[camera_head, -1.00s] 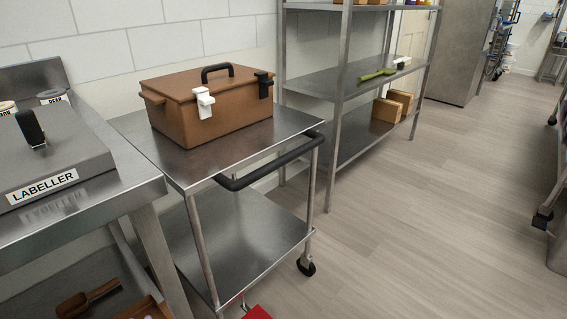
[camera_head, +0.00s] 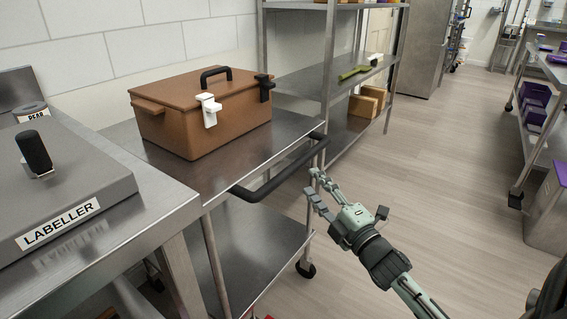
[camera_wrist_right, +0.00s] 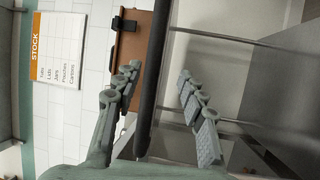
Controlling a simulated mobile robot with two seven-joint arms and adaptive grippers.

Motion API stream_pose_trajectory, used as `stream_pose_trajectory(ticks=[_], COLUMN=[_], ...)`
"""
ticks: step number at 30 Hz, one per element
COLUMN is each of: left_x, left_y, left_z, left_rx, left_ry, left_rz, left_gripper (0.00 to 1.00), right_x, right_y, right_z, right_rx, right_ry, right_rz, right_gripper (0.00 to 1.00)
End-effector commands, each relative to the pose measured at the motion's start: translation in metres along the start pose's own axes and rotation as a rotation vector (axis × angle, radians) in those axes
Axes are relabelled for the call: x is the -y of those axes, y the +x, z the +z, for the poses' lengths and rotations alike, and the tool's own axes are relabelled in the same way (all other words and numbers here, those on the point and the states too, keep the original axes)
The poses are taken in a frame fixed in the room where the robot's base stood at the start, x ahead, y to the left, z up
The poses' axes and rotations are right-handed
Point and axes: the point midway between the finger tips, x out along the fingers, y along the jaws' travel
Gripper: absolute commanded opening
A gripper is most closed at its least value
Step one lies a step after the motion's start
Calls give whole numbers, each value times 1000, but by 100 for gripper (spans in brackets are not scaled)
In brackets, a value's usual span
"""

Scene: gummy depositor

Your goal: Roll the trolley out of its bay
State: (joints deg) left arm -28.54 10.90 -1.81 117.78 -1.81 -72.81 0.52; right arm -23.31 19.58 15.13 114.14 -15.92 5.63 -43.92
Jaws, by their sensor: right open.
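The trolley (camera_head: 245,160) is steel with two shelves and stands between the labeller bench and the shelving rack. Its black handle (camera_head: 290,170) runs along the near end, and a dark caster (camera_head: 306,269) shows below. My right gripper (camera_head: 314,184) is open and empty, just to the right of the handle's far part. In the right wrist view the black handle (camera_wrist_right: 153,75) runs upright between the two spread fingers (camera_wrist_right: 160,95); I cannot tell how deep it sits between them. My left gripper is not in view.
A brown lidded box (camera_head: 195,115) with white and black latches sits on the trolley. The labeller (camera_head: 60,190) stands on the steel bench at left. A steel rack (camera_head: 330,60) stands close behind the trolley. Floor (camera_head: 440,170) to the right is clear, up to shelving with purple bins (camera_head: 535,100).

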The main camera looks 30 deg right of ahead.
Motion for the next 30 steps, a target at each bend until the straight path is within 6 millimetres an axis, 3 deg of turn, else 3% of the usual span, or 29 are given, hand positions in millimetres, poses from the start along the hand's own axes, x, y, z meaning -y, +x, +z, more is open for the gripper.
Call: stream_pose_trajectory(ticks=[5, 12, 18, 28, 30], left_x=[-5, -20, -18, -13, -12], left_y=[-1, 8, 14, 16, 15], left_z=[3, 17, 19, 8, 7], left_rx=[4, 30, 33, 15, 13], left_ry=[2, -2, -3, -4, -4], left_rz=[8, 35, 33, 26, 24], left_gripper=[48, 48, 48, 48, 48], right_x=[-10, -11, -10, -9, -9], right_y=[12, 52, 74, 79, 79], right_z=[-2, -3, -4, -4, -4], right_rx=[-22, -21, -20, -20, -20], right_ry=[-33, -30, -28, -27, -27], right_rz=[30, 30, 27, 25, 25], right_gripper=[41, 41, 41, 41, 35])
